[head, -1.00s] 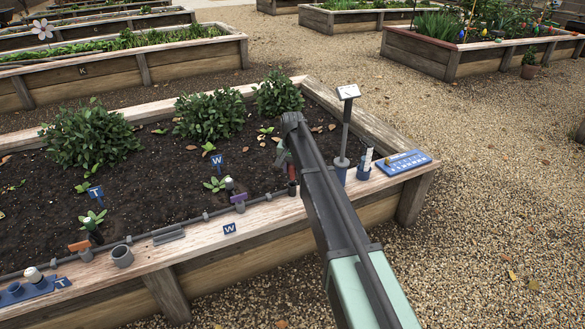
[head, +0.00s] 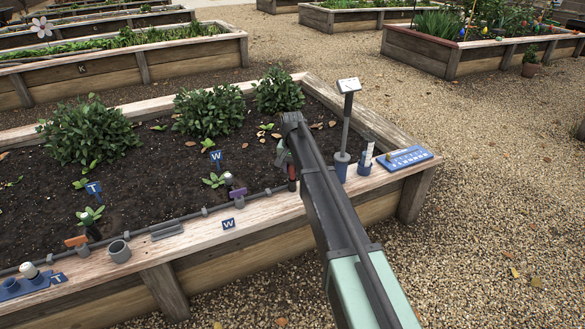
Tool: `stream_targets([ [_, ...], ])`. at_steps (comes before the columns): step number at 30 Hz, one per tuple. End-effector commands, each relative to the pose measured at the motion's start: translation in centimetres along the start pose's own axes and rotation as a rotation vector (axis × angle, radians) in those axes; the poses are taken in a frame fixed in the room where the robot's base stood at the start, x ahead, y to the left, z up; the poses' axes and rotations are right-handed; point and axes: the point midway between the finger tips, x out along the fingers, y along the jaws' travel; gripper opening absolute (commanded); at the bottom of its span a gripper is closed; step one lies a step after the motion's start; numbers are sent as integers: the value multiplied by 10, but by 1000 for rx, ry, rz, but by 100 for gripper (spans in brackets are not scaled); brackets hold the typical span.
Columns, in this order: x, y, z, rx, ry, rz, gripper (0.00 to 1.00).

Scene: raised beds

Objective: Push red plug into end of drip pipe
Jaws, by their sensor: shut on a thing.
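The dark drip pipe (head: 160,224) runs along the inner front edge of the bed, up to the area under my gripper. My gripper (head: 287,163) is low over the front right of the bed, partly hidden by my own arm. It is shut on the red plug (head: 292,173), which shows as a small upright red piece just below the jaws. A short dark piece shows under the plug near the pipe's right end. I cannot tell whether plug and pipe touch.
A grey cup (head: 119,251) and a blue holder (head: 22,286) sit on the front plank (head: 190,238). Leafy bushes (head: 207,115) stand behind.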

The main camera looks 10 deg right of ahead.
Motion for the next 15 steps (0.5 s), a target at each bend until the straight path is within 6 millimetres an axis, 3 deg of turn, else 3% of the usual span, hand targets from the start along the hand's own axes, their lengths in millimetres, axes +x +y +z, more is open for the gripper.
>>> stream_targets([
  [15, 14, 0, 0, 0, 0, 0, 12],
])
